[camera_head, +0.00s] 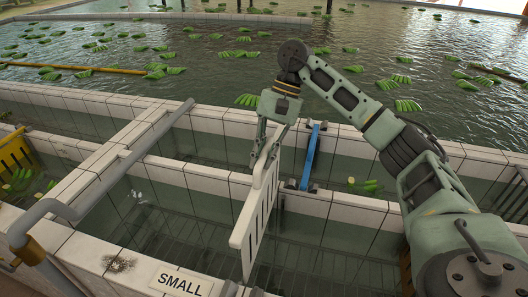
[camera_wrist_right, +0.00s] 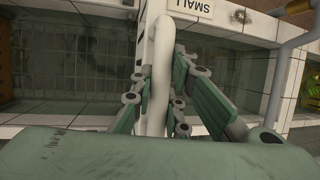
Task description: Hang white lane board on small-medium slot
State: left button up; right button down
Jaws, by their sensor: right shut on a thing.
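The white lane board (camera_head: 248,234) is a slotted panel with a long white top bar. My right gripper (camera_head: 269,140) is shut on the white bar near its far end; the wrist view shows the bar (camera_wrist_right: 157,65) between the fingers (camera_wrist_right: 157,92). The board is held up over the water channel, its near end close to the front tiled wall. A sign reading "SMALL" (camera_head: 181,281) is on that wall, with dark grey bracket posts (camera_head: 229,289) just right of it, partly cut off by the frame. No "medium" sign is readable. My left gripper is not in view.
A blue board (camera_head: 311,155) spans the channel beyond, right of my gripper. A tiled dividing wall (camera_head: 225,178) runs between the channels. A grey pipe (camera_head: 120,160) crosses at left. A yellow crate (camera_head: 14,155) is at far left. Green bunches float in the pool (camera_head: 200,55).

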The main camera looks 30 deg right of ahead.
jog(key=shift+f+b, duration=0.75)
jog(key=shift+f, duration=0.85)
jog(key=shift+f+b, duration=0.9)
jog(key=shift+f, duration=0.8)
jog(key=b, duration=0.3)
send_over(265, 214)
jog(key=shift+f, duration=2.8)
jog(key=shift+a+f+b, duration=0.2)
jog(key=shift+f+b, duration=1.55)
jog(key=shift+f, duration=2.8)
jog(key=shift+f+b, duration=0.9)
jog(key=shift+b, duration=0.1)
jog(key=shift+f+b, duration=0.35)
jog(key=shift+b, duration=0.1)
jog(key=c, duration=1.6)
grip_release()
